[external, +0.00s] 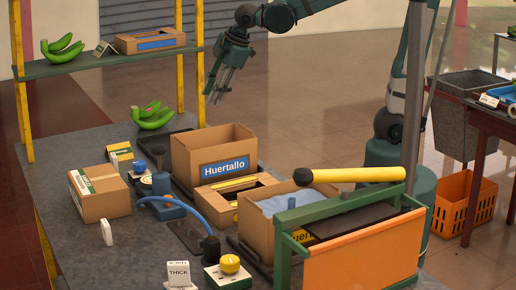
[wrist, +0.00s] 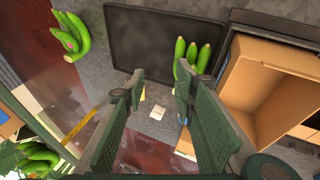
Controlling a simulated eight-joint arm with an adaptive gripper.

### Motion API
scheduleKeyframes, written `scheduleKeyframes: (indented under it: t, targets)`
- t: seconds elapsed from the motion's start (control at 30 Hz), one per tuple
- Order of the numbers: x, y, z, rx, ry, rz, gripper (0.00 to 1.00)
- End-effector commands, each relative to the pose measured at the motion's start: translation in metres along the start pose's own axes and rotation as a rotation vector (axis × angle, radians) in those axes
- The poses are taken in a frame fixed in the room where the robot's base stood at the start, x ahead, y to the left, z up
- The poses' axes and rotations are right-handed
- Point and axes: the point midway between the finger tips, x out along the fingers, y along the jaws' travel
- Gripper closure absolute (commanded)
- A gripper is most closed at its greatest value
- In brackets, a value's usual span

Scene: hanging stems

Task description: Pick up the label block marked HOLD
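I cannot read HOLD on any block. In the external view, a white block marked THICK (external: 178,273) stands at the front of the table. Another small white block (external: 107,232), its face unreadable, stands near the carton on the left. A small label block (external: 103,48) sits on the shelf beside bananas, and another (external: 488,100) is on the right-hand table; neither is legible. My gripper (external: 216,88) is raised above the table's back edge, open and empty. In the wrist view, a small pale block (wrist: 157,113) shows beyond the gap between my fingers (wrist: 160,82), its marking unreadable.
Green bananas (external: 152,117) lie near a dark tray (wrist: 150,38). The Huertallo box (external: 215,155), more cartons, a blue-handled device (external: 165,205) and an orange-panelled frame (external: 362,250) crowd the table. Yellow posts (external: 200,70) and a shelf (external: 85,62) stand near my gripper.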

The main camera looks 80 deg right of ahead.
Motion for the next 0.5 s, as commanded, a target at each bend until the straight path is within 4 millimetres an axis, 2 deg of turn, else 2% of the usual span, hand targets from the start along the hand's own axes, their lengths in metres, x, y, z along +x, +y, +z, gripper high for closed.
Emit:
scheduleKeyframes:
  t: [0.03,0.5]
  targets:
    - [0.000,0.005,-0.010,-0.034,-0.005,-0.002,0.72]
    - [0.028,0.033,-0.082,-0.353,-0.065,-0.029,0.72]
